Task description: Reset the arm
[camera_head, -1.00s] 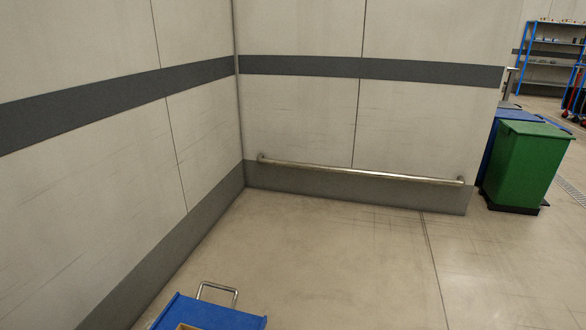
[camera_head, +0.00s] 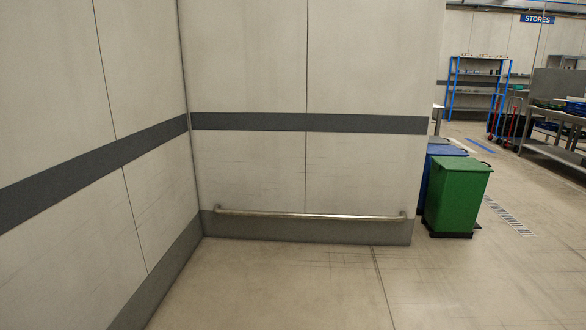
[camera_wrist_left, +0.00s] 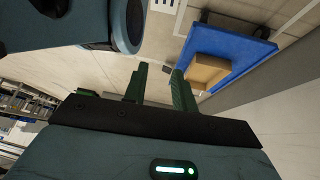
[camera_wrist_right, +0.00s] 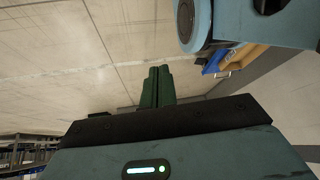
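My left gripper (camera_wrist_left: 159,69) shows in the left wrist view with its two green fingers apart and nothing between them. My right gripper (camera_wrist_right: 159,69) shows in the right wrist view with its fingers together and no object visible in them. Neither gripper nor arm shows in the head view. A blue cart (camera_wrist_left: 247,47) with a brown box (camera_wrist_left: 207,71) on it lies beyond the left fingers, to their right in the left wrist view. In the right wrist view the cart (camera_wrist_right: 214,63) is mostly hidden behind an arm link of mine.
A pale wall corner with a metal rail (camera_head: 310,215) stands ahead. A green bin (camera_head: 455,195) and a blue bin (camera_head: 430,165) stand right of it. Blue shelving (camera_head: 476,85) and a metal bench (camera_head: 560,153) are farther back. The floor (camera_head: 280,280) ahead is clear.

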